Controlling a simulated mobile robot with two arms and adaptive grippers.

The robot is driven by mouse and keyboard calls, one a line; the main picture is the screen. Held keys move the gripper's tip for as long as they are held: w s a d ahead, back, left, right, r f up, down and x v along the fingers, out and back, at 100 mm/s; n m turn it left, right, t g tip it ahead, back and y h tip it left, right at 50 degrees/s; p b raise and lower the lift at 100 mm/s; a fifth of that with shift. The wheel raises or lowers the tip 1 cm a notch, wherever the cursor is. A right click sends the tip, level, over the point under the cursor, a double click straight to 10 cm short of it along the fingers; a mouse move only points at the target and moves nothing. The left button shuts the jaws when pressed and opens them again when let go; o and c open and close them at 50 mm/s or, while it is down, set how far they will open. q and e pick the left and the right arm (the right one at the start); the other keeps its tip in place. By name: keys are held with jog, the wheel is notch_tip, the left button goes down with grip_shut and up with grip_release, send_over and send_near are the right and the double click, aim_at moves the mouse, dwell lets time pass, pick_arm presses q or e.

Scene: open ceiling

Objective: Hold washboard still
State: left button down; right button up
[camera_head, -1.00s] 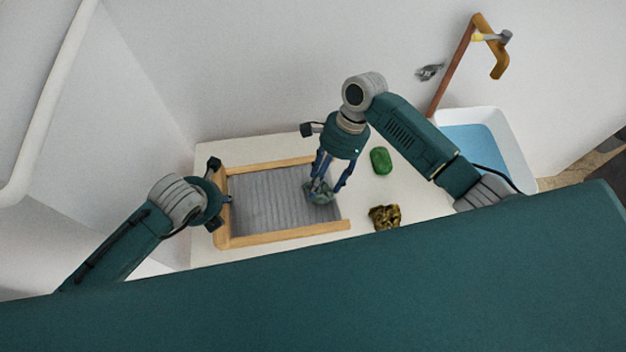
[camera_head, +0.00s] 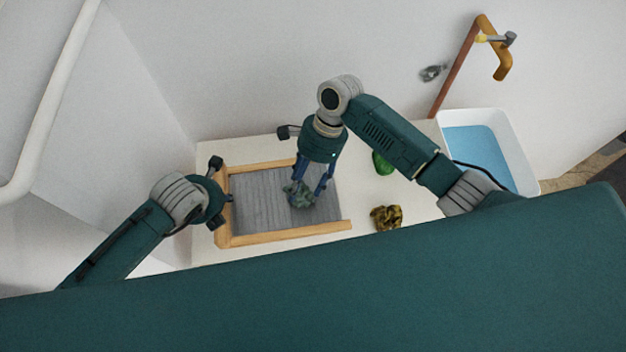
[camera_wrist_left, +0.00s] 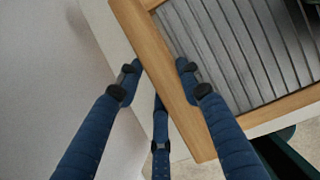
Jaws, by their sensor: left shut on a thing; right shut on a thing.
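The washboard (camera_head: 262,207), a ridged grey panel in a wooden frame, lies flat on the pale counter. My left gripper (camera_head: 224,206) is at the washboard's left end. In the left wrist view, the left gripper (camera_wrist_left: 158,76) is shut on the wooden frame (camera_wrist_left: 165,75), with fingers on both sides of it. My right gripper (camera_head: 308,187) is over the right part of the ridged panel. It is shut on a crumpled grey-green cloth (camera_head: 299,196), which appears to touch the ridges.
A green lump (camera_head: 382,163), partly hidden by my right arm, and a crumpled brown-gold cloth (camera_head: 386,217) lie on the counter (camera_head: 362,185) right of the washboard. A white basin of blue water (camera_head: 478,150) and a faucet (camera_head: 466,55) are at the right. Walls stand behind and left.

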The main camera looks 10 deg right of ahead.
jog(key=d, duration=0.7)
jog(key=shift+s+d+f, duration=0.1)
jog(key=shift+s+f, duration=0.05)
jog(key=shift+a, duration=1.7)
jog(key=shift+a+r, duration=0.2)
jog(key=shift+a, duration=0.95)
jog(key=shift+a+f, duration=0.15)
jog(key=shift+a, duration=0.2)
jog(key=shift+d, duration=3.15)
jog(key=shift+a, duration=3.45)
jog(key=shift+d, duration=3.6)
jog(key=shift+a, duration=3.6)
jog(key=shift+d, duration=3.6)
jog(key=shift+a+r, duration=0.1)
jog(key=shift+r, duration=4)
